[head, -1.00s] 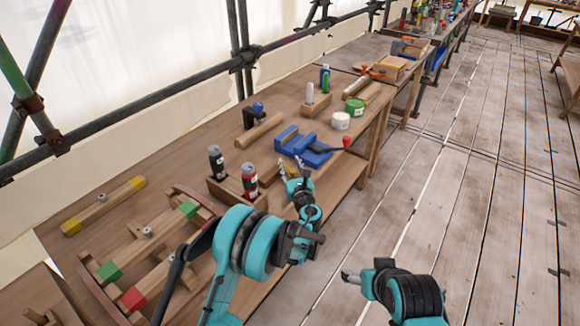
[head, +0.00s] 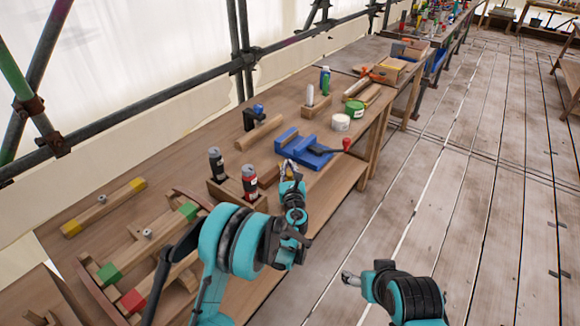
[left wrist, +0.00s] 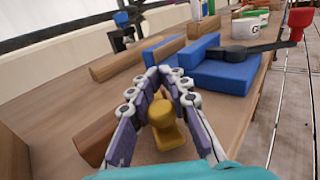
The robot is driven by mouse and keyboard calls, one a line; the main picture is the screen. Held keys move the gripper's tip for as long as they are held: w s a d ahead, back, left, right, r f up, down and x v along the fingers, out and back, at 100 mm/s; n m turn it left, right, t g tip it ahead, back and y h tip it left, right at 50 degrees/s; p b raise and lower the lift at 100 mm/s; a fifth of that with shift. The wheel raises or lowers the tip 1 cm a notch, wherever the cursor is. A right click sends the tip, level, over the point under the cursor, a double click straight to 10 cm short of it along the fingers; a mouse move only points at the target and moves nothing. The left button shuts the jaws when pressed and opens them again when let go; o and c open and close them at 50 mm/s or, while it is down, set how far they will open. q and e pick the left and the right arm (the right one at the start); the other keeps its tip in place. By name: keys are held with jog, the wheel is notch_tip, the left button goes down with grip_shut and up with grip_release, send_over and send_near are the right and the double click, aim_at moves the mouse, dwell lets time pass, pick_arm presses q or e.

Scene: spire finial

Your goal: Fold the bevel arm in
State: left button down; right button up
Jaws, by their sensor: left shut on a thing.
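A yellow, brass-coloured piece (left wrist: 168,134), which looks like part of the bevel, sits between the fingers of my left gripper (left wrist: 172,80) in the left wrist view. In the head view my left gripper (head: 288,170) is low over the bench, in front of the blue vise, and hides this piece. The gripper is shut on it. A brown wooden piece (left wrist: 92,144), possibly the bevel's stock, lies left of the fingers, partly hidden. I cannot tell the angle of the bevel arm. My right gripper (head: 348,278) is over the floor, away from the bench; its jaws are too small to read.
The blue vise (head: 302,150) with a red-tipped handle stands just beyond my left gripper. Two spray cans (head: 249,182) stand in a wooden holder to its left. A wooden roller (head: 259,133) lies behind. The bench's right front edge (head: 345,185) is clear.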

pick_arm(q)
jog(key=shift+s+a+m+h, duration=0.15)
jog(key=shift+m+h, duration=0.15)
jog(key=shift+h, duration=0.2)
jog(key=shift+s+a+m+h, duration=0.1)
jog(key=shift+m+h, duration=0.2)
jog(key=shift+h, duration=0.2)
jog(key=c, duration=1.4)
grip_release()
jog(key=shift+w, duration=0.1)
jog(key=s, duration=0.7)
jog(key=shift+s+a, duration=0.1)
jog(key=shift+s, duration=0.2)
